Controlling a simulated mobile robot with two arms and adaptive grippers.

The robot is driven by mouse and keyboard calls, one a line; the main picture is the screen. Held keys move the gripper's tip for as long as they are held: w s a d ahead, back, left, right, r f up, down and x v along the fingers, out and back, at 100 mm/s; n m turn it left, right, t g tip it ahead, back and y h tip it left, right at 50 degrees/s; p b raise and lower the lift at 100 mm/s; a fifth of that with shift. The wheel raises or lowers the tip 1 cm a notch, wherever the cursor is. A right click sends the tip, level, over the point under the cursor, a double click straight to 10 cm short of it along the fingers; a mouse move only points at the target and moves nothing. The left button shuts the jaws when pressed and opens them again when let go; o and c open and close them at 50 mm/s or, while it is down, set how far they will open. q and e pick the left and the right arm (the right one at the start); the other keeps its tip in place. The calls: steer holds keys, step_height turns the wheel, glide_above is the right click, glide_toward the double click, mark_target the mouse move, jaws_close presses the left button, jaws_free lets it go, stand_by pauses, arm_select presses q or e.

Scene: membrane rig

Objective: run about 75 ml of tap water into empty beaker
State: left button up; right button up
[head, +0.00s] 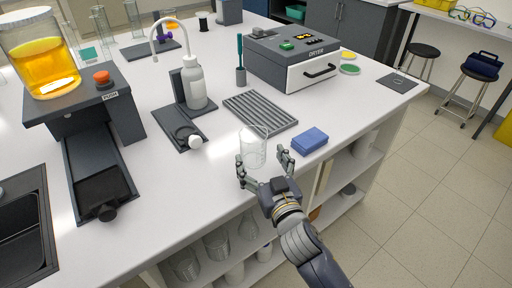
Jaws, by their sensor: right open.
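An empty clear glass beaker (252,150) stands upright on the white bench near its front edge. My right gripper (265,165) is open, with one finger on each side of the beaker's lower front; I cannot tell whether the fingers touch it. A dark sink (22,225) is cut into the bench at the far left, only partly in view. No tap shows clearly. My left gripper is not in view.
A blue sponge-like block (310,140) lies right of the beaker. A grey ridged rack (260,113) lies behind it. A wash bottle (194,85) stands on a dark stand. An orange-filled jar (42,62) sits on a dispenser at left. A dryer box (297,60) stands behind.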

mark_target(250, 139)
steer(key=shift+w+a, duration=0.1)
steer(key=shift+w, duration=0.25)
steer(key=shift+w+a, duration=0.1)
steer(key=shift+w, duration=0.05)
steer(key=p+x, duration=0.1)
steer(key=x, duration=0.3)
steer(key=shift+a+r, duration=0.1)
steer(key=shift+a, duration=0.1)
steer(key=shift+w+a, duration=0.1)
steer(key=shift+w, duration=0.2)
steer(key=c, duration=0.3)
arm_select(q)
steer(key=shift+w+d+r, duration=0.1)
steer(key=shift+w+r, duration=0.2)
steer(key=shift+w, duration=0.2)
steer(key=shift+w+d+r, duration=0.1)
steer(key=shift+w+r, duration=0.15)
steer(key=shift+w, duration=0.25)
arm_select(e)
steer(key=c, duration=1)
